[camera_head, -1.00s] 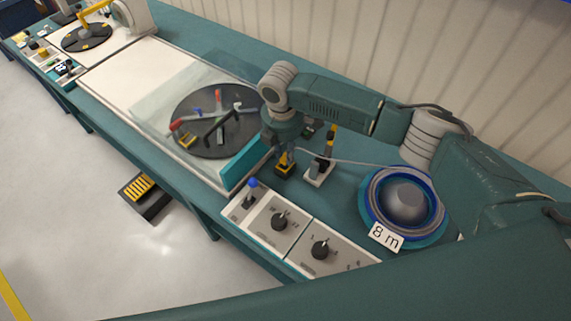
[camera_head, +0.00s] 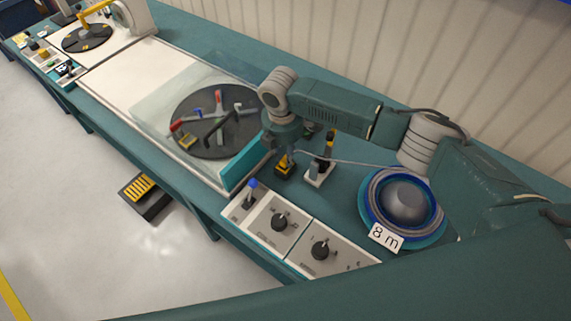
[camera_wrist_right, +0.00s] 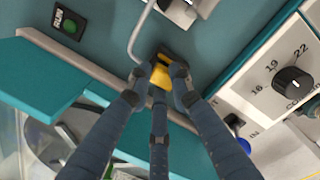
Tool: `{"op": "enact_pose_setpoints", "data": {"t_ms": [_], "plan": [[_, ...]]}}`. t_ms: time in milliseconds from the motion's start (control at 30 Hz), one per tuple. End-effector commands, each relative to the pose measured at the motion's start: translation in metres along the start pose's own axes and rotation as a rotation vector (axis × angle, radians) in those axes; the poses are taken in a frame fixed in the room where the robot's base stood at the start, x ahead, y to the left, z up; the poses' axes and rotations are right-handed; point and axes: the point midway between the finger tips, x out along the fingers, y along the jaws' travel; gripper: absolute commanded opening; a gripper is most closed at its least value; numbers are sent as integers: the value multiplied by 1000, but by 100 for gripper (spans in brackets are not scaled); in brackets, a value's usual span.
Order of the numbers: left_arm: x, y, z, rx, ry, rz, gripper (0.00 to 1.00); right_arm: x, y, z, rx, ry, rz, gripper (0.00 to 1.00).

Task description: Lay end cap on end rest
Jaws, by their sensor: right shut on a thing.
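The end rest (camera_head: 285,169), a small black and yellow block, stands on the teal bench and also shows in the wrist view (camera_wrist_right: 160,94). My right gripper (camera_head: 288,151) is directly over it, fingers pointing down. In the wrist view the fingertips (camera_wrist_right: 160,76) are close together at the block. The grey cable (camera_head: 355,162) runs from the reel to these fingertips. The end cap at its end is mostly hidden between them; I cannot tell whether it touches the rest. My left gripper is not in view.
Right of the end rest stands a grey stand with a black and yellow upright (camera_head: 321,170). The blue cable reel (camera_head: 411,211) has an "8 m" label. A dial panel (camera_head: 283,228) lies in front; a dark turntable (camera_head: 207,143) sits at left behind a clear guard.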

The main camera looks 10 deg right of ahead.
Motion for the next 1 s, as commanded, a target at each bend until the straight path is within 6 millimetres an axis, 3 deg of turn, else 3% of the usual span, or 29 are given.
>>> {"op": "enact_pose_setpoints", "data": {"t_ms": [1000], "plan": [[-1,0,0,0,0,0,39,8,0,-1,-1,1,0,0]]}}
